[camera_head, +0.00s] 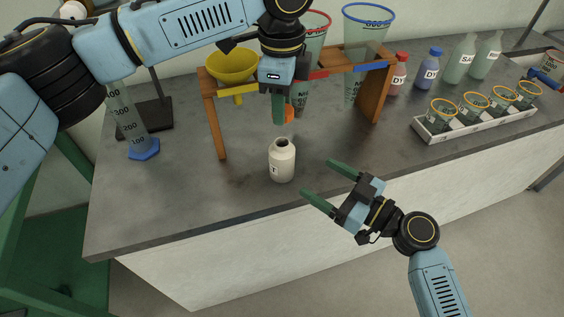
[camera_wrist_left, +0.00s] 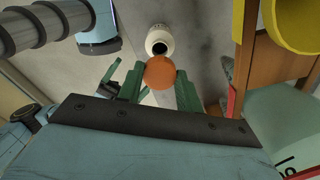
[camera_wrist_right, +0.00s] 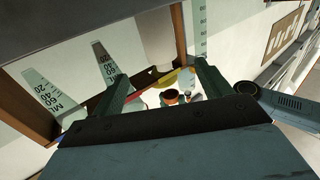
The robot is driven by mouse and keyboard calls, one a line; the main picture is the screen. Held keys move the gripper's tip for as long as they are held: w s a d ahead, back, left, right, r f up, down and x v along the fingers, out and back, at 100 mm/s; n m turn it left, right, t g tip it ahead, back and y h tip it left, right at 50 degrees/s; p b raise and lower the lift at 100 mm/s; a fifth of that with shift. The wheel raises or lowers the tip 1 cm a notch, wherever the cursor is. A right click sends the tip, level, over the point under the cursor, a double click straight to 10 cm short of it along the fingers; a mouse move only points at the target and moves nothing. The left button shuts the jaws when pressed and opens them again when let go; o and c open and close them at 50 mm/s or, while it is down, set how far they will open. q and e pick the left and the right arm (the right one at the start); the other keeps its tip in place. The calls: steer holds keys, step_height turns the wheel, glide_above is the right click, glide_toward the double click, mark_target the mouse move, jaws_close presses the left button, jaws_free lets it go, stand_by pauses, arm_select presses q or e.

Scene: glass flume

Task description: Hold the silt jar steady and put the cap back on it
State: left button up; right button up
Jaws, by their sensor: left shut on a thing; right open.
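The silt jar (camera_head: 282,161), cream-coloured with a dark open mouth, stands upright on the grey bench near its front edge. It also shows in the left wrist view (camera_wrist_left: 159,40). My left gripper (camera_head: 279,112) points down above and just behind the jar's mouth, shut on the orange cap (camera_head: 288,115). In the left wrist view the cap (camera_wrist_left: 160,73) sits between the green fingertips, apart from the jar. My right gripper (camera_head: 317,178) is open and empty, right of the jar, its fingers pointing towards it without touching.
A wooden rack (camera_head: 376,93) with a yellow funnel (camera_head: 232,66) and clear cones stands behind the jar. A measuring cylinder (camera_head: 128,118) stands left. Bottles and a white tray (camera_head: 470,121) of small cups are at right. Bench around the jar is clear.

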steer(key=x, duration=1.2)
steer(key=shift+d, duration=0.1)
steer(key=c, duration=1.4)
arm_select(q)
glide_above(281, 142)
steer(key=shift+f, duration=2.55)
arm_select(e)
steer(key=shift+c, duration=0.3)
